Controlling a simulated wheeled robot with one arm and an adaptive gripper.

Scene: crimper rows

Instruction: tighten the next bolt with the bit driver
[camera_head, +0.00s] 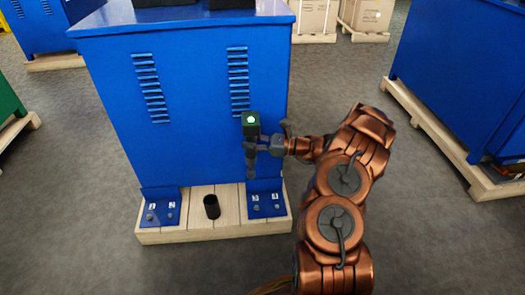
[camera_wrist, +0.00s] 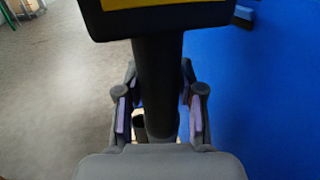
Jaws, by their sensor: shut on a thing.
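My gripper (camera_head: 262,147) is shut on the bit driver (camera_head: 250,124), a dark upright tool with a green light on top. Its lower end hangs above the right foot plate (camera_head: 267,198), which has small bolts and white number labels. The left foot plate (camera_head: 160,208) also has bolts and labels. In the wrist view the driver's dark handle (camera_wrist: 157,65) stands between my gripper's purple-padded fingers (camera_wrist: 158,112). The driver's tip is hidden there. In the head view the tip appears clear of the bolts, though the exact gap is hard to tell.
The plates belong to a tall blue cabinet (camera_head: 190,120) on a wooden pallet (camera_head: 190,234). A black open cup (camera_head: 211,207) stands on the pallet between the plates. Another blue cabinet (camera_head: 465,80) is at the right. Grey floor (camera_head: 90,190) lies free around the pallet.

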